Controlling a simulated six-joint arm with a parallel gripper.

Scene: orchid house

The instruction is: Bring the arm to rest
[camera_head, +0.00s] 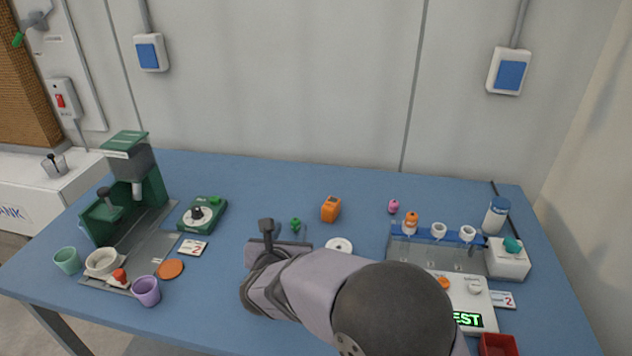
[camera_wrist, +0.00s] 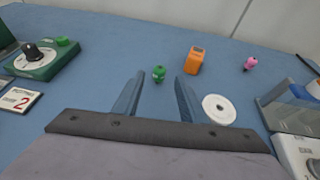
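My arm reaches in from the lower right of the head view and ends above the middle of the blue table (camera_head: 262,187). My gripper (camera_head: 285,232) points toward the back wall. In the wrist view its two fingers (camera_wrist: 157,98) stand apart with nothing between them, so it is open and empty. A small green knobbed piece (camera_wrist: 158,74) stands on the table beyond the gap between the fingertips; it also shows in the head view (camera_head: 295,224). My arm hides part of the table's front middle.
An orange block (camera_head: 331,209), a white disc (camera_head: 339,245) and a pink piece (camera_head: 393,206) lie nearby. A green machine (camera_head: 136,175), a green dial box (camera_head: 203,214) and cups stand left. A clear rack (camera_head: 435,250), a white display device (camera_head: 465,300) and a red bin (camera_head: 498,345) stand right.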

